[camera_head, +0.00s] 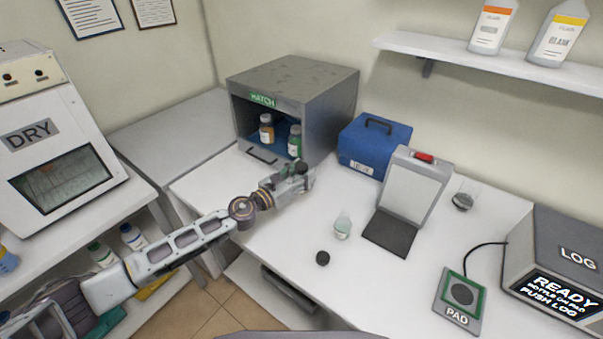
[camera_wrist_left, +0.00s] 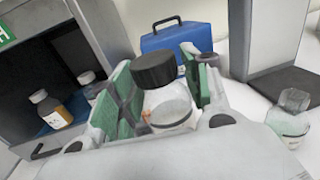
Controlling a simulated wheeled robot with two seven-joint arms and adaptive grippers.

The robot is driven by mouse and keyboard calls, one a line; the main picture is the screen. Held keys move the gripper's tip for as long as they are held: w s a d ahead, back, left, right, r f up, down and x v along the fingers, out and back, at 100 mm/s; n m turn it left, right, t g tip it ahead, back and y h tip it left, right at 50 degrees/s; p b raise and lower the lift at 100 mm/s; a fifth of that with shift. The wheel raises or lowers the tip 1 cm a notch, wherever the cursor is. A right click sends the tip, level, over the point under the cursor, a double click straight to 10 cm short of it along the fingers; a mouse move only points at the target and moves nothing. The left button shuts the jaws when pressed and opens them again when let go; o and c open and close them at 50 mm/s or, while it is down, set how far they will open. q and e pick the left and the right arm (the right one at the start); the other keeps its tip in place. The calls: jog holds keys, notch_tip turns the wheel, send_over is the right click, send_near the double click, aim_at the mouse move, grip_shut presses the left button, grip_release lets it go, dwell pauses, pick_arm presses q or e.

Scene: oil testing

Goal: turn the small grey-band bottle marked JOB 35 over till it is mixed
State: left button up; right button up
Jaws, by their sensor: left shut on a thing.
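My left gripper (camera_head: 300,178) is above the white bench, in front of the hatch. In the left wrist view its green-padded jaws (camera_wrist_left: 160,110) are shut on a small clear bottle (camera_wrist_left: 168,102) with a black cap. The bottle's cap points up in that view. Its label is pale, and I cannot read a job mark or make out the band colour. In the head view the held bottle is mostly hidden by the gripper; a dark cap shows at the jaws. My right gripper is not in view.
The grey hatch (camera_head: 318,98) holds two capped bottles. Behind the gripper is a blue case (camera_head: 374,145). A small uncapped bottle (camera_head: 342,227) and a loose black cap (camera_head: 322,258) are on the bench. A white stand (camera_head: 412,188), beaker (camera_head: 464,199), pad (camera_head: 460,297) and logger (camera_head: 560,262) are right.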

aim_at(302, 166)
pick_arm(q)
jog(key=shift+r+p, duration=1.45)
jog(key=shift+r, duration=0.25)
jog(key=shift+r+p, duration=0.65)
jog(key=shift+r, duration=3.6)
jog(key=shift+m, duration=1.2)
jog(key=m, duration=0.3)
jog(key=shift+m, duration=0.8)
